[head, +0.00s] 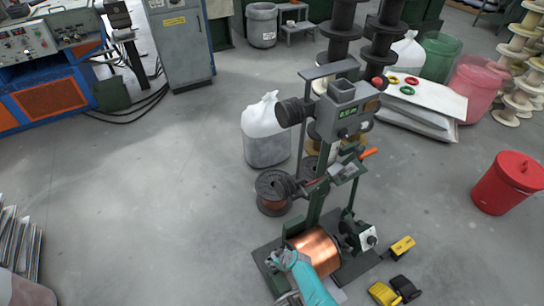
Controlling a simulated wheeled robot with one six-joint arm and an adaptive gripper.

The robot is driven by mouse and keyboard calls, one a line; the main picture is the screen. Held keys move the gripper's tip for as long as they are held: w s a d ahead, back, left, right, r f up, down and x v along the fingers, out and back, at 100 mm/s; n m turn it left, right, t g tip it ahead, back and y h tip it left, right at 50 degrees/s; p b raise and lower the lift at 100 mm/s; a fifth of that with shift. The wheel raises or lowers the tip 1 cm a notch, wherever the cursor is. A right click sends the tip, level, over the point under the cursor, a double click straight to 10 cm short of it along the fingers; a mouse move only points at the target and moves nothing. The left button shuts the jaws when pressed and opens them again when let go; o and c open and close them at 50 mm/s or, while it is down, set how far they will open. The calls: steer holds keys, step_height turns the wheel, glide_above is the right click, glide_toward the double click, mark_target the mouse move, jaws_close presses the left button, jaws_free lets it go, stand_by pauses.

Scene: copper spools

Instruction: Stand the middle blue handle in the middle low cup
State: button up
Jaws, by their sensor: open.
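No blue handle and no low cup can be made out in the head view.
A dark green winding machine (343,118) holds the copper spool. A wire reel (271,192) and a white sack bin (266,132) stand beside it. A red bin (510,183) is at right. Yellow-black items (384,293) lie at bottom right.

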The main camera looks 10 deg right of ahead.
steer(key=shift+s+r, duration=0.1)
steer(key=shift+v, duration=5.85)
steer(key=s+d+r+m+t+h, duration=0.25)
steer(key=s+r, duration=0.25)
steer(key=s, duration=0.7)
steer(key=s+d+r+m+t+h, duration=0.15)
steer(key=s+d+r, duration=0.3)
steer(key=s, duration=0.85)
steer(key=s+r+m+t, duration=0.1)
steer(key=s+r, duration=0.3)
steer(key=r, duration=0.6)
steer(key=s+r+m+t, duration=0.1)
steer(key=s+r, duration=0.4)
steer(key=r, duration=0.5)
steer(key=s+d+r+m+t, duration=0.1)
steer(key=s+r+t, duration=0.2)
steer(key=r, duration=0.7)
steer(key=shift+s+r+t, duration=0.3)
steer(key=shift+s, duration=0.65)
steer(key=shift+d, duration=0.1)
